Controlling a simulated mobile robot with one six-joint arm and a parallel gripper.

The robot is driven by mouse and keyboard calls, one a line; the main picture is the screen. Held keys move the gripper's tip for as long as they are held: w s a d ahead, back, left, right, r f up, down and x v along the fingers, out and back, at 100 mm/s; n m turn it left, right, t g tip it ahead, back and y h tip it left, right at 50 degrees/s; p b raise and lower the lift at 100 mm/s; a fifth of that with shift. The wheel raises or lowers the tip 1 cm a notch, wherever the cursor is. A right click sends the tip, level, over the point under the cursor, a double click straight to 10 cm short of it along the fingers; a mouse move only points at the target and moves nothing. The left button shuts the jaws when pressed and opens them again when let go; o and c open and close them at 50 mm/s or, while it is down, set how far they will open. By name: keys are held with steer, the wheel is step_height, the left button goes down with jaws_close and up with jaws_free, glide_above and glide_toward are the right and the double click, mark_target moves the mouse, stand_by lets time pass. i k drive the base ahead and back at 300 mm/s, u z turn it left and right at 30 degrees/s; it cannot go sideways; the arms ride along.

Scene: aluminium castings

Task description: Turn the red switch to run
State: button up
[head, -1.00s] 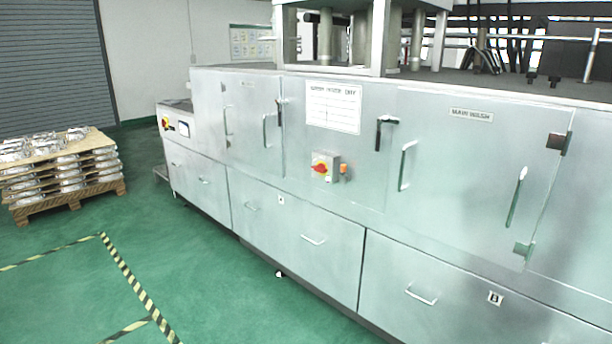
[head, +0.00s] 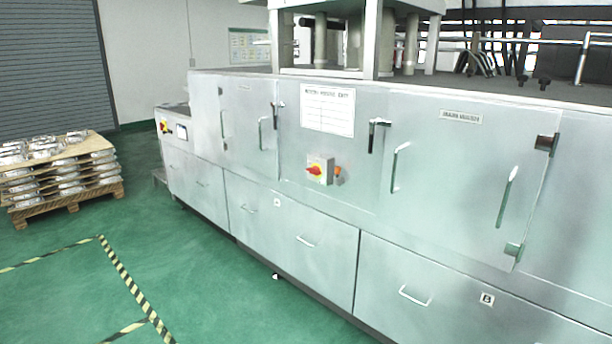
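The box is below a white notice sheet. A small orange part (head: 338,171) sits just right of it. A second red and yellow switch (head: 165,127) shows at the machine's far left end, next to a small panel. The switch markings are too small to read. My gripper is not in view.
Doors with upright handles (head: 394,167) and drawers with bar handles (head: 415,296) line the machine front. A wooden pallet (head: 70,203) stacked with castings stands at left. The green floor (head: 205,270) before the machine is clear, with yellow-black striped lines (head: 125,279).

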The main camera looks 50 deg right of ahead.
mark_target(315, 170)
steer(key=z, duration=0.05)
steer(key=i, duration=0.95)
steer(key=u, duration=0.05)
